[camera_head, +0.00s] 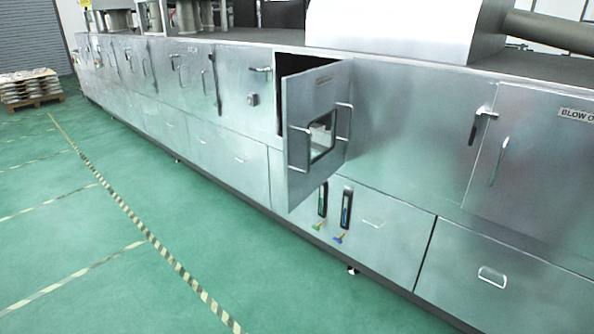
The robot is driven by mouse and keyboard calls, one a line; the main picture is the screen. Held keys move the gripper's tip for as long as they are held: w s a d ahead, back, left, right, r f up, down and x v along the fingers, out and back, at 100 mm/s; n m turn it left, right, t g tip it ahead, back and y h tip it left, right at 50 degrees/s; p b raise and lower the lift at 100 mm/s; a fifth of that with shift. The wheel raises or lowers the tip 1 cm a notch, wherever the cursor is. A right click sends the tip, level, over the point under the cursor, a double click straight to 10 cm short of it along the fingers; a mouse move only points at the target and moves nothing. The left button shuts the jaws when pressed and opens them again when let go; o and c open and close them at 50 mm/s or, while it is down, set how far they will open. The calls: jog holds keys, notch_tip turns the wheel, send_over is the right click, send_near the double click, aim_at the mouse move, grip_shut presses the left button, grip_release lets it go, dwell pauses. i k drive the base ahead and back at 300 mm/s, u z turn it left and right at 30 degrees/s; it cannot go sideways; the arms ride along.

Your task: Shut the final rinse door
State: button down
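A metal door (333,95) with a small square window and bar handles stands swung open from the long steel machine (400,120). A small label sits near its top, too small to read. A dark opening (293,66) shows behind the door's upper left edge. The door is hinged on its right side, as far as I can tell, and sticks out over the green floor. My gripper is not in this view.
Other closed doors and drawers line the machine, one marked "BLOW O" (577,114) at the right. Two gauges with small valves (347,207) sit below the open door. The green floor (110,240) in front is clear. A loaded pallet (30,88) stands far left.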

aim_at(308, 97)
jog(key=z, duration=0.25)
jog(key=k, duration=0.45)
jog(key=u, duration=1.25)
jog(key=i, duration=1.4)
